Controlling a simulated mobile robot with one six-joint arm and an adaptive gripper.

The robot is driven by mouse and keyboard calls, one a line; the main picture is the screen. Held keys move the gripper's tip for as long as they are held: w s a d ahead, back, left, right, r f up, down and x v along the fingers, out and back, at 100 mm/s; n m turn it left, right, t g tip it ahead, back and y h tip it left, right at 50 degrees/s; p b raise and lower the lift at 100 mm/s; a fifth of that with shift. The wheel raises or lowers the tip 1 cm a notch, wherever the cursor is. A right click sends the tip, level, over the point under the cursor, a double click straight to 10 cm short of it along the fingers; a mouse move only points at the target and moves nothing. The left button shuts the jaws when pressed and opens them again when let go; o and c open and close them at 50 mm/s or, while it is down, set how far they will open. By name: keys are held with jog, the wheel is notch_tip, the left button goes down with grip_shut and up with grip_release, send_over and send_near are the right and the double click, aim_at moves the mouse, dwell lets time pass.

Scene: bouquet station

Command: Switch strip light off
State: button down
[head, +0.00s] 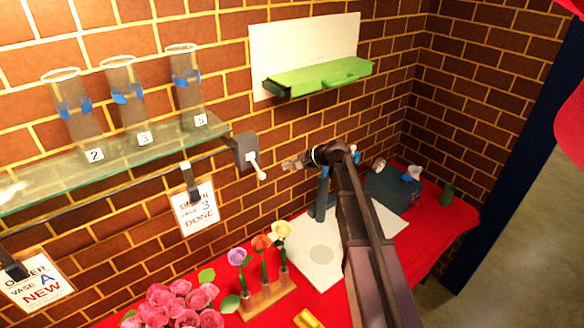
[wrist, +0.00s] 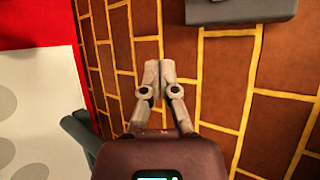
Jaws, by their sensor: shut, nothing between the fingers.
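A dark grey switch box (head: 244,150) sits on the brick wall at the right end of the glass shelf. Its white lever (head: 257,168) sticks out and slants downward. My gripper (head: 287,164) is a short way right of the lever, shut and empty, apart from it. In the wrist view my gripper (wrist: 160,66) has its fingertips together in front of bare brick. A dark grey block (wrist: 240,11), probably the switch box, shows at the top right there; no lever is visible in that view. I cannot pick out the strip light itself, but the wall around the shelf is brightly lit.
The glass shelf (head: 110,160) holds several numbered vases. An order card (head: 195,207) hangs below it. A green tray (head: 318,76) on a white panel is above my gripper. Flowers in a wooden stand (head: 266,299) and a white board (head: 310,270) are on the red table below.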

aim_at(256, 167)
jog(key=s+a+f+b, duration=0.1)
jog(key=a+f, duration=0.1)
jog(key=a, duration=0.4)
jog(key=shift+a, duration=0.4)
dwell(0.3)
